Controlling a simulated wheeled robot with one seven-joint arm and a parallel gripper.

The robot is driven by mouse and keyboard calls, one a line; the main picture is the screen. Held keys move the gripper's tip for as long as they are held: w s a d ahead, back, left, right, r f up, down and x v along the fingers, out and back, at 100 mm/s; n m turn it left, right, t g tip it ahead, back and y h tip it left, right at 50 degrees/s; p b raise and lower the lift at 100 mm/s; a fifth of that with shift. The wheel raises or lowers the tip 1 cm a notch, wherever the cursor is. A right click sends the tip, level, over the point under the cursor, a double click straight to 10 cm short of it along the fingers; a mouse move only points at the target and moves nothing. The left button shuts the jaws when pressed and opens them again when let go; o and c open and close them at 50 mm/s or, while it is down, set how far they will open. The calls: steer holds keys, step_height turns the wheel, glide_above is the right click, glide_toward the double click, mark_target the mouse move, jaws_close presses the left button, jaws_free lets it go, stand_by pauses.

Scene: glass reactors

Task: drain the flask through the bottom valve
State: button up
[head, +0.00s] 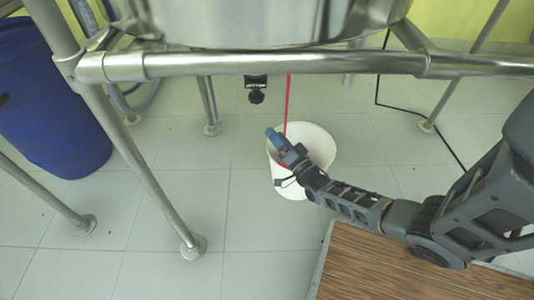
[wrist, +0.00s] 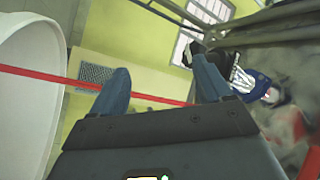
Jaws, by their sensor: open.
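The rounded shiny base of a metal vessel (head: 260,22) fills the top of the head view. A black valve part with a knob (head: 257,93) hangs below the frame bar. A thin straight red line (head: 288,100), which looks like a liquid stream, runs down into a white bucket (head: 318,145) on the floor. My gripper (head: 274,138) is in front of the bucket, below the knob and apart from it. In the wrist view my gripper (wrist: 160,65) is open with nothing gripped; the red line (wrist: 50,75) crosses by the fingers, and the bucket wall (wrist: 30,90) is at left.
A metal frame bar (head: 300,64) and slanted legs (head: 135,155) surround the vessel. A blue barrel (head: 45,100) stands at left. A wooden-topped surface (head: 385,270) lies under my arm at lower right. The tiled floor (head: 240,230) is clear in front of the bucket.

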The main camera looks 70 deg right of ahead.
steer(key=shift+w+a+f+m+g+h+b, duration=0.15)
steer(key=shift+w+a+f+m+g+h, duration=0.4)
steer(key=shift+m+g+h, duration=1.5)
steer(key=shift+w+a+f+m+g+h+b, duration=0.2)
steer(key=shift+a+f+m+g+h, duration=0.5)
steer(key=shift+m, duration=2.6)
steer(key=shift+w+a+f+m+g+h+b, duration=0.15)
steer(key=shift+w+a+f+m+g+h, duration=0.4)
steer(key=shift+m+g+h, duration=1.45)
steer(key=shift+s+a+f+m+t+y, duration=0.15)
steer(key=shift+m+t+y, duration=0.4)
steer(key=shift+m+t, duration=0.15)
